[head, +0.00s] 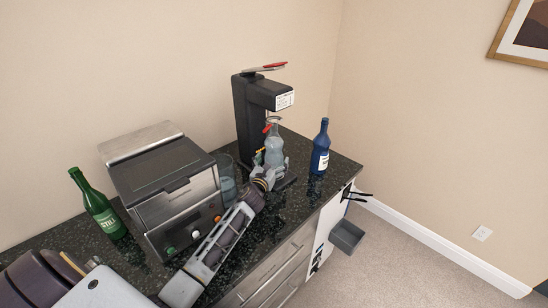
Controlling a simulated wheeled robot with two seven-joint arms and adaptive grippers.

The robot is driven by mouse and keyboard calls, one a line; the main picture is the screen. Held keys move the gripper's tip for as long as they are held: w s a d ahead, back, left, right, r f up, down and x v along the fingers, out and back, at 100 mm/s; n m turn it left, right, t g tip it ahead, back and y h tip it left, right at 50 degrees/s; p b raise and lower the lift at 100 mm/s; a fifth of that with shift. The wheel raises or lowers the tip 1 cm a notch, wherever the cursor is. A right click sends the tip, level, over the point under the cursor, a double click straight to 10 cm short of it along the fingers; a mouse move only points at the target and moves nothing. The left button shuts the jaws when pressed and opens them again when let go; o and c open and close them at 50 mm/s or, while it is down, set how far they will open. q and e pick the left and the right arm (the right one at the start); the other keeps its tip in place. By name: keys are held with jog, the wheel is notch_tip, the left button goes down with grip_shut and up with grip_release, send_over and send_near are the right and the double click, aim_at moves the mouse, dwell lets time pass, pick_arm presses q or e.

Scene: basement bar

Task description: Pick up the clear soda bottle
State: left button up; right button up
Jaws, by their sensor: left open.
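The clear soda bottle (274,150) stands upright on the dark counter, in front of the black soda machine's column and below its overhanging head. My left gripper (267,170) is open at the lower part of the bottle, on its near side. Its fingers partly cover the bottle's base. I cannot tell whether they touch the bottle. My right gripper is not in view.
The black soda machine (245,112) stands behind the bottle. A blue bottle (320,150) stands to the right near the counter's edge. A clear glass (227,184), a toaster oven (165,185) and a green bottle (103,212) stand to the left.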

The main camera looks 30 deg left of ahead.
pick_arm(q)
jog(key=shift+w+a, duration=0.15)
jog(key=shift+w, duration=0.85)
jog(key=shift+c, duration=0.2)
jog(key=c, duration=1.9)
jog(key=shift+r, duration=0.2)
grip_shut()
jog(key=shift+r, duration=0.1)
jog(key=shift+s+d+r, duration=0.15)
jog(key=shift+d+r, duration=0.35)
jog(key=shift+d, duration=0.05)
jog(key=s+d+r, duration=0.4)
jog(key=d+r, duration=0.2)
jog(key=d, duration=0.6)
jog(key=shift+s+r, duration=0.15)
jog(key=shift+r, duration=0.25)
